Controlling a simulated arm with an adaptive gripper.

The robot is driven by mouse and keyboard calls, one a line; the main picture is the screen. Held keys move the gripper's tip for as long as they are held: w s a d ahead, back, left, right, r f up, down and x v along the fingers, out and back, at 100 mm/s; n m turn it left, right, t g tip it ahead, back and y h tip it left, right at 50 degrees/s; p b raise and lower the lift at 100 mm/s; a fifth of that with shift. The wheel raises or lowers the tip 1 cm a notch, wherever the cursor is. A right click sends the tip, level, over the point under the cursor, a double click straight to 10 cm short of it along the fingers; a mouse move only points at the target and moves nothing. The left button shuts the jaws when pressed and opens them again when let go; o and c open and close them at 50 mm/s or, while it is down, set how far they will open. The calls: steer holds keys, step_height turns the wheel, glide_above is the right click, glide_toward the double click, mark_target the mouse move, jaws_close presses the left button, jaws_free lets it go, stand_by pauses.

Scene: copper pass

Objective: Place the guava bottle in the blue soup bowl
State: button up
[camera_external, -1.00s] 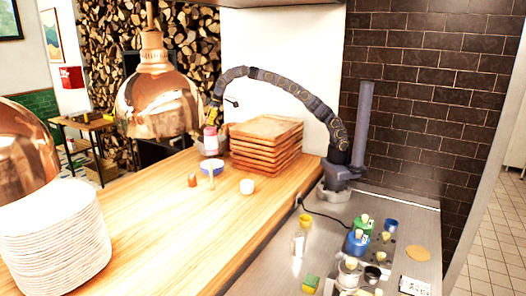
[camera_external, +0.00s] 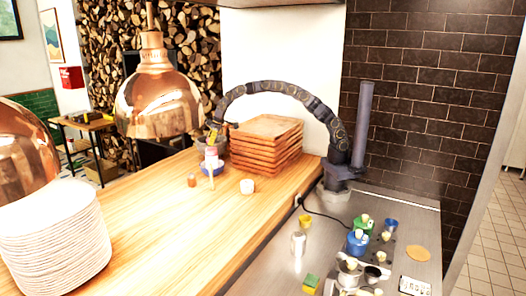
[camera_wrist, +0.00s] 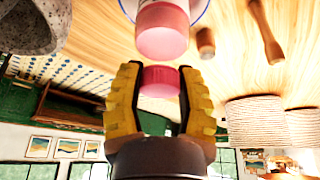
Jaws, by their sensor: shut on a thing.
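The guava bottle (camera_external: 211,156), pale pink with a red-pink cap, is upright at the far part of the wooden counter. My gripper (camera_external: 213,138) is above it, shut on it near the cap. In the wrist view the cap (camera_wrist: 160,80) shows between the yellow fingers of my gripper (camera_wrist: 160,88), with the pink body (camera_wrist: 163,38) beyond. The blue soup bowl (camera_external: 219,170) is directly below the bottle, whose lower part overlaps it. I cannot tell whether the base touches the bowl's bottom. Part of the bowl's rim shows at the wrist view's top edge.
A stack of wooden trays (camera_external: 265,150) stands close on the right. A small brown cylinder (camera_external: 192,181), a wooden pestle-like piece (camera_external: 211,181) and a white cup (camera_external: 247,186) stand or lie nearby. Stacked plates (camera_external: 60,245) and hanging copper lamps (camera_external: 158,103) are on the left.

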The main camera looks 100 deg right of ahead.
steer(key=o, duration=1)
